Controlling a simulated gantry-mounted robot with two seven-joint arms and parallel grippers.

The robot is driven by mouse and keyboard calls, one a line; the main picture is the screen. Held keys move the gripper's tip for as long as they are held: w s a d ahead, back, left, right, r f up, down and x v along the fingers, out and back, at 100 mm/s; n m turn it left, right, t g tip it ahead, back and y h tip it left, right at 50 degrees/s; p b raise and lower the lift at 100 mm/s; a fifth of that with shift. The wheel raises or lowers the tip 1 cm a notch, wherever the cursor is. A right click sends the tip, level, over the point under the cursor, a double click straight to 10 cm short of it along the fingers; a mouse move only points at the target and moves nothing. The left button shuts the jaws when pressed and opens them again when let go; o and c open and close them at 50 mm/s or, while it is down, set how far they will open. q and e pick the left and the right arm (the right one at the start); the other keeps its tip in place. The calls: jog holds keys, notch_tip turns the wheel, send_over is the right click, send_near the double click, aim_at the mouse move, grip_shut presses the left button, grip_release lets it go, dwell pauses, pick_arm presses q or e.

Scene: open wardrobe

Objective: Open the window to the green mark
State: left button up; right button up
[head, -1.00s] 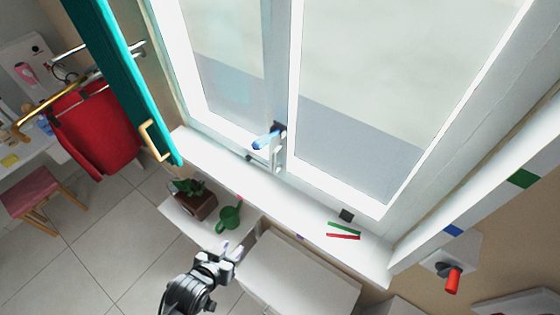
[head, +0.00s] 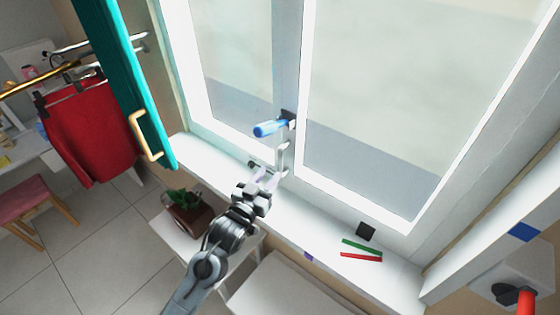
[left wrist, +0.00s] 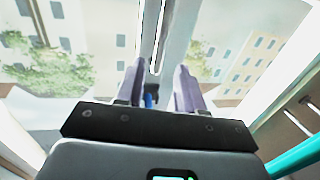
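The window (head: 380,100) has white frames and looks closed. A blue handle (head: 268,129) sticks out from its middle post. A green strip (head: 362,247) lies on the sill beside a red strip (head: 361,257). My left gripper (head: 270,178) is below the blue handle, near the sill's edge, and apart from the handle. In the left wrist view its two purple-grey fingers (left wrist: 159,88) are spread with nothing held. The blue handle (left wrist: 150,101) shows small between them, partly hidden by the gripper body. My right gripper is not in view.
A teal wardrobe door (head: 120,80) with a brass handle stands at the left. A potted plant (head: 187,210) is below the sill. A small dark block (head: 366,231) is on the sill. A blue patch (head: 523,232) marks the right frame.

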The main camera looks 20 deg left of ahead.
aim_at(279, 161)
pick_arm(q)
jog(key=w, duration=0.5)
jog(key=w+d, duration=0.1)
jog(key=w, duration=0.2)
jog(key=shift+w, duration=0.1)
jog(key=shift+c, duration=0.5)
grip_shut()
